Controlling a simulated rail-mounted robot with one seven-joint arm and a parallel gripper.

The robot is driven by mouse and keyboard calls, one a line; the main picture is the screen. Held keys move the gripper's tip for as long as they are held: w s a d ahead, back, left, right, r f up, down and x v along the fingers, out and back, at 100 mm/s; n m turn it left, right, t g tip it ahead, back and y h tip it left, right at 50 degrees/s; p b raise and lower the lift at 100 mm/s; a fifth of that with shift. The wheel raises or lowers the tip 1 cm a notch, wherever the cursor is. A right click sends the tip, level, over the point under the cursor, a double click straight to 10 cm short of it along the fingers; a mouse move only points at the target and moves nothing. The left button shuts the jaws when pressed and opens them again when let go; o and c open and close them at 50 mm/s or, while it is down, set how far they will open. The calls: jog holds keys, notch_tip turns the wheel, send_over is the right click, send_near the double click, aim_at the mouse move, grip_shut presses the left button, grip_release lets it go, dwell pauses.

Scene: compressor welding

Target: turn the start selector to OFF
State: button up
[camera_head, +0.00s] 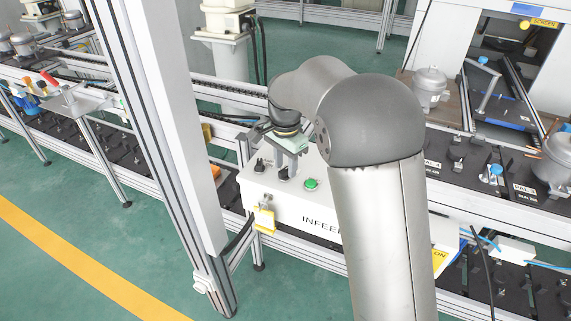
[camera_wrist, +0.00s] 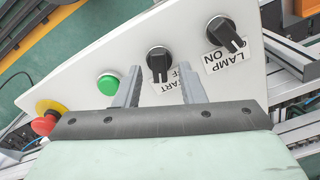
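The start selector (camera_wrist: 158,62) is a round black knob with a bar handle on a white sloped control panel (camera_head: 325,210). In the wrist view its handle points down toward my gripper, over a partly hidden, upside-down label reading START and what seems to be OFF. My gripper (camera_wrist: 161,74) is open. Its two fingertips are apart, one on each side of the handle, with a gap visible to both. I cannot tell how deep they reach. In the head view my gripper (camera_head: 287,165) is above the panel, and my arm hides part of it.
A similar LAMP selector (camera_wrist: 226,36) is right of the start selector in the wrist view. A green button (camera_wrist: 108,84) and a red emergency stop (camera_wrist: 45,123) are on the left. A yellow tag (camera_head: 264,219) hangs on the panel front. An aluminium post (camera_head: 165,120) stands left.

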jog(key=shift+f, duration=0.3)
grip_shut()
jog(key=n, duration=0.4)
jog(key=shift+n, duration=0.4)
jog(key=shift+w+a+n, duration=0.1)
jog(key=shift+a+n, duration=0.05)
jog(key=shift+n, duration=2.05)
